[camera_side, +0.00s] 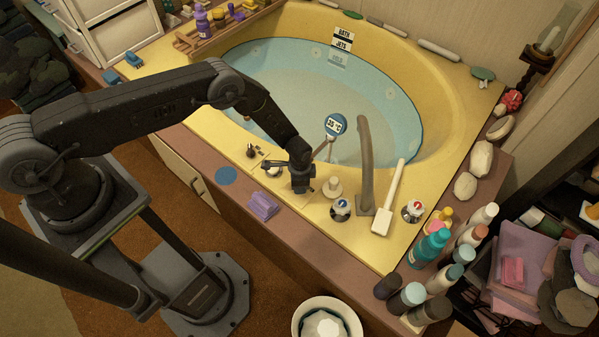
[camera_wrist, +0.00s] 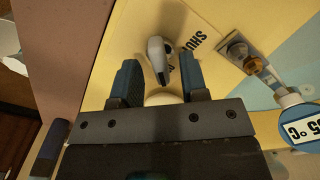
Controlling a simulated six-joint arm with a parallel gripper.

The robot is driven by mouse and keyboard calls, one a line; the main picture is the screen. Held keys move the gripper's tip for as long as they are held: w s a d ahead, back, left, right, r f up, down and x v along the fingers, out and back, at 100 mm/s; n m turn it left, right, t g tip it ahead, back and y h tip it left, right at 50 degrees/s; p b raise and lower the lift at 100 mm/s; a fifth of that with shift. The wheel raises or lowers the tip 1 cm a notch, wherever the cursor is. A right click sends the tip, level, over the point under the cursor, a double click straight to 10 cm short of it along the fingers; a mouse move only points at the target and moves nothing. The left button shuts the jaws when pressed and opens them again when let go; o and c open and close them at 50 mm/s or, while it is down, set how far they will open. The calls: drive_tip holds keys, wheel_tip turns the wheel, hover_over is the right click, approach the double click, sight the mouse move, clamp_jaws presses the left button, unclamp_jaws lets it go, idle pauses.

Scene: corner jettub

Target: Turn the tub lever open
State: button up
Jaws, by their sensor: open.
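The tub lever shows in the wrist view as a pale grey rounded handle (camera_wrist: 157,55) on the yellow deck, beside printed letters reading "SHU", the rest cut off. In the side view the lever (camera_side: 272,169) is small and lies just left of my gripper (camera_side: 302,186), which points down at the deck. In the wrist view my gripper (camera_wrist: 159,82) is open, with two blue-grey fingers apart. A white rounded piece (camera_wrist: 164,99) shows between the fingers, partly hidden by the gripper body. I cannot tell whether anything touches.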

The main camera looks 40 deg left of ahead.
wheel_tip(320, 180, up, 13)
idle(0.4)
drive_tip(key=shift+r, duration=0.15)
drive_tip(key=s+a+r+n+t, duration=0.1)
drive_tip(key=a+r+n, duration=0.1)
drive_tip(key=r, duration=1.4)
drive_tip(key=s+a+r+n+t, duration=0.2)
drive_tip(key=a+r, duration=0.1)
drive_tip(key=r, duration=1.3)
drive_tip(key=s+a+r+n+t, duration=0.1)
drive_tip(key=s+a+r+n, duration=0.1)
drive_tip(key=s+r, duration=0.4)
drive_tip(key=s+a+r+n+t, duration=0.1)
drive_tip(key=s+r, duration=0.6)
drive_tip(key=s, duration=0.8)
drive_tip(key=shift+s+a+n+t, duration=0.35)
drive_tip(key=shift+a+n, duration=0.25)
drive_tip(key=shift+n, duration=0.5)
